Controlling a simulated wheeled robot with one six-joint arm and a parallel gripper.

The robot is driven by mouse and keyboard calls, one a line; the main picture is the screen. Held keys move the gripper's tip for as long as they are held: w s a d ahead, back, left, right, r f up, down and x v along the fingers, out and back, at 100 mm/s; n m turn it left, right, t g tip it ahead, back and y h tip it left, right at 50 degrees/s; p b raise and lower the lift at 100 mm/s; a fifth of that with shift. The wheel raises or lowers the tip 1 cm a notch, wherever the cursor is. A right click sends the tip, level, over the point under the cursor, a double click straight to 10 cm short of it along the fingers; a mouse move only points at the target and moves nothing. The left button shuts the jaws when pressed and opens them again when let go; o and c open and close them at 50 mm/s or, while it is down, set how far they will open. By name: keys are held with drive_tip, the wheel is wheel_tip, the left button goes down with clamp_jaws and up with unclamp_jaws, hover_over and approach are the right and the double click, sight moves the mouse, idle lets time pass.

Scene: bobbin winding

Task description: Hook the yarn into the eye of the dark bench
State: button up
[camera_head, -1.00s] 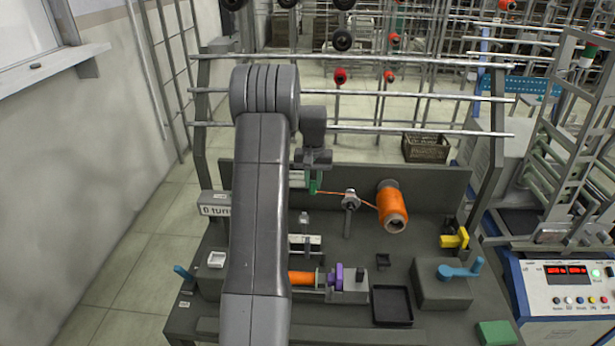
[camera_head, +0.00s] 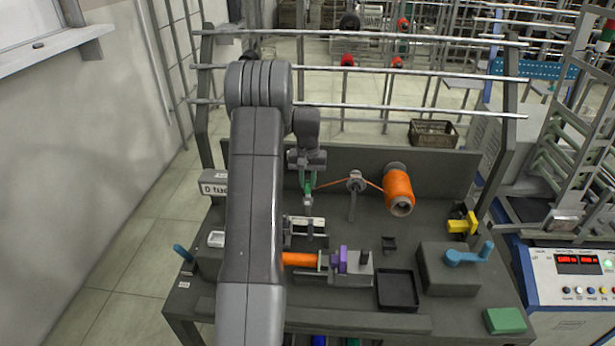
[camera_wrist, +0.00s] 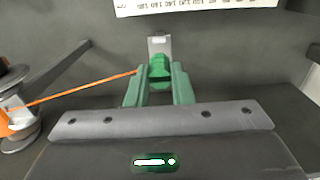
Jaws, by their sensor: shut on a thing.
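My gripper (camera_wrist: 158,87) is shut on a green block (camera_wrist: 160,67) at the end of the orange yarn (camera_wrist: 75,90). In the head view my gripper (camera_head: 307,190) hangs above the back-middle of the dark bench (camera_head: 350,245). The yarn runs taut from it to a metal guide post (camera_head: 355,183) and on to the orange cone (camera_head: 398,188). In the wrist view a small light metal upright (camera_wrist: 159,43) with a dark mark stands just beyond the green block; it may be the eye. I cannot tell if the yarn touches it.
An orange bobbin (camera_head: 299,259) and a purple part (camera_head: 341,260) sit at the front middle. A black tray (camera_head: 397,290), a box with a blue crank (camera_head: 465,258), a yellow part (camera_head: 462,224) and a green pad (camera_head: 505,320) are on the right. Metal rails cross behind.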

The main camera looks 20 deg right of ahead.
idle(0.3)
drive_tip(key=shift+f+b, duration=1.25)
drive_tip(key=shift+f, duration=0.65)
drive_tip(key=shift+r, duration=0.1)
drive_tip(key=shift+a, duration=0.1)
drive_tip(key=shift+w+a+r, duration=0.1)
drive_tip(key=shift+w+a, duration=0.25)
drive_tip(key=shift+a, duration=0.4)
drive_tip(key=shift+w+a+r, duration=0.1)
drive_tip(key=shift+w+a, duration=0.3)
drive_tip(key=shift+a, duration=0.3)
drive_tip(key=shift+w+a, duration=0.35)
drive_tip(key=shift+a, duration=0.4)
drive_tip(key=shift+r, duration=0.15)
drive_tip(key=r+p, duration=0.2)
drive_tip(key=r, duration=0.2)
drive_tip(key=shift+w+a+r+p, duration=0.2)
drive_tip(key=shift+a+p, duration=0.2)
